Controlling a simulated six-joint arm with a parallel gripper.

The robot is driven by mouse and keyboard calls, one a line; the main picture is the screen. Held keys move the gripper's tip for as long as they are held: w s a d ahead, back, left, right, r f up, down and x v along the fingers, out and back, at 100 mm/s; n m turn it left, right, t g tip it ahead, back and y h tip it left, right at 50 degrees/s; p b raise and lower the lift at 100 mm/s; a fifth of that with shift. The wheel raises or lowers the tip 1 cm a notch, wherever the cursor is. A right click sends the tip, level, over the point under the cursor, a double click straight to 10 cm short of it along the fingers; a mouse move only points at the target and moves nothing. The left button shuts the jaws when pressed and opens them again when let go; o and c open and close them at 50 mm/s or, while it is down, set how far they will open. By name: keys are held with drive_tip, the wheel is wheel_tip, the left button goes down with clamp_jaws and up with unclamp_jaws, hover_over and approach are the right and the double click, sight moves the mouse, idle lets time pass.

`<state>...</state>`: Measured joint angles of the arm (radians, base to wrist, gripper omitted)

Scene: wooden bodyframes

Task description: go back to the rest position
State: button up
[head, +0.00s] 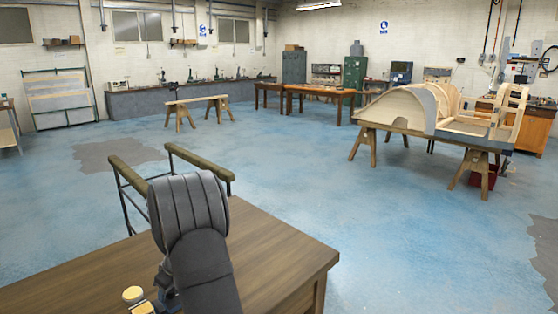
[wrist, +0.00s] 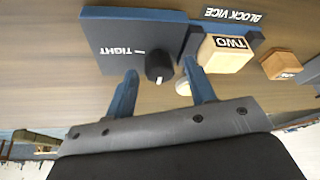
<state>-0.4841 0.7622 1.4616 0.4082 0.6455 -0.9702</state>
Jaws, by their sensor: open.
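My gripper (wrist: 160,72) is open in the wrist view, its two blue fingers apart with nothing held between them. Past the fingertips is a dark plate marked TIGHT with a black knob (wrist: 159,67), part of the block vice (wrist: 115,45). A wooden block marked TWO (wrist: 226,54) sits at the vice beside the plate. I cannot tell from this angle whether the fingertips touch the vice. In the head view my arm hides most of the gripper and the vice.
A smaller wooden block (wrist: 281,64) lies near the block marked TWO. The brown table (head: 275,255) is bare at its right side. A rail stand (head: 200,165) stands just behind the table. The blue floor beyond is mostly open.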

drive_tip(key=shift+s+a+m+t+h, duration=0.1)
drive_tip(key=shift+m+t+h, duration=0.3)
drive_tip(key=shift+m, duration=1.05)
drive_tip(key=shift+s+m+t+h, duration=0.15)
drive_tip(key=shift+m+t, duration=0.35)
drive_tip(key=shift+m, duration=0.95)
drive_tip(key=shift+a+m+t+h, duration=0.15)
drive_tip(key=shift+m+h, duration=0.35)
drive_tip(key=shift+m, duration=0.75)
drive_tip(key=shift+d+m+t+h, duration=0.1)
drive_tip(key=shift+m+t+h, duration=0.25)
drive_tip(key=shift+m, duration=0.9)
drive_tip(key=shift+a, duration=0.1)
drive_tip(key=o, duration=1)
drive_tip(key=shift+o, duration=0.5)
drive_tip(key=shift+w+r, duration=0.1)
drive_tip(key=shift+r, duration=0.15)
drive_tip(key=s+d+r+n+g+y, duration=0.1)
drive_tip(key=s+d+r+n, duration=0.15)
drive_tip(key=r, duration=0.55)
drive_tip(key=s+d+r+n+y, duration=0.1)
drive_tip(key=s+d+r+n, duration=0.2)
drive_tip(key=r, duration=0.6)
drive_tip(key=w+a+f+n, duration=0.1)
drive_tip(key=w+a+f, duration=0.2)
drive_tip(key=f, duration=0.6)
drive_tip(key=shift+w, duration=0.15)
